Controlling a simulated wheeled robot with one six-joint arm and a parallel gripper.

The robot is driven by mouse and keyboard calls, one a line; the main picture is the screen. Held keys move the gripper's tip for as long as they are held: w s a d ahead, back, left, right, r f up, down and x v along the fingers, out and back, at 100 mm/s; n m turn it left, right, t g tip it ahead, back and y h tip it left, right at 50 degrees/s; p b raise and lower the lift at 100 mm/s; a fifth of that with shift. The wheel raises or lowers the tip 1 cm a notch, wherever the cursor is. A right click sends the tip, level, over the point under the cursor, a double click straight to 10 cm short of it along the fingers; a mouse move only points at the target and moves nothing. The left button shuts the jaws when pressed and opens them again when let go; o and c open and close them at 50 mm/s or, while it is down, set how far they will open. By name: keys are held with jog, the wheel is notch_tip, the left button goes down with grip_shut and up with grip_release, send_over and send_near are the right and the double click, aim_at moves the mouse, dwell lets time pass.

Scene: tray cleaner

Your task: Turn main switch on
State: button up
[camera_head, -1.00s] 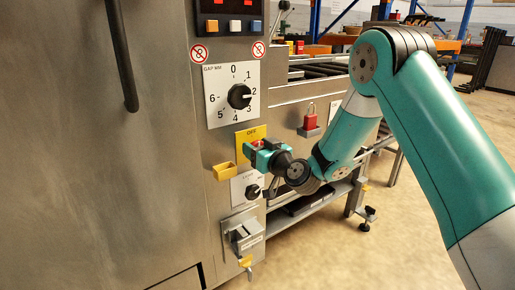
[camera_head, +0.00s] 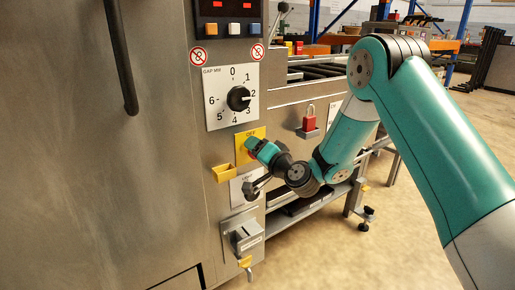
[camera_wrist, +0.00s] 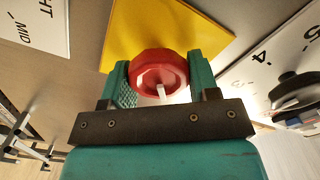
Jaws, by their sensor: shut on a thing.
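The main switch is a red rotary knob (camera_wrist: 158,75) on a yellow plate (camera_wrist: 160,28) in the wrist view. In the head view the yellow plate (camera_head: 242,150) reads "OFF" at its top, and the knob is hidden behind my gripper (camera_head: 254,148). In the wrist view my gripper (camera_wrist: 160,80) has one green finger on each side of the red knob and is shut on it. A white mark shows on the knob, pointing toward my palm.
Above the plate is a "GAP MM" dial (camera_head: 238,98) pointing near 2. A yellow bracket (camera_head: 221,173) sits at lower left of the plate. Below are a small selector panel (camera_head: 238,187) and a grey box (camera_head: 243,237). A red padlock (camera_head: 309,121) hangs to the right.

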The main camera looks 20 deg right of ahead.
jog(key=m+p, duration=0.1)
jog(key=m, duration=0.2)
jog(key=shift+d+m, duration=0.15)
jog(key=shift+m, duration=0.15)
jog(key=shift+f+m+p, duration=0.1)
jog(key=shift+m+p, duration=0.55)
jog(key=shift+m, duration=1.25)
jog(key=o, duration=0.9)
jog(key=shift+f, duration=0.1)
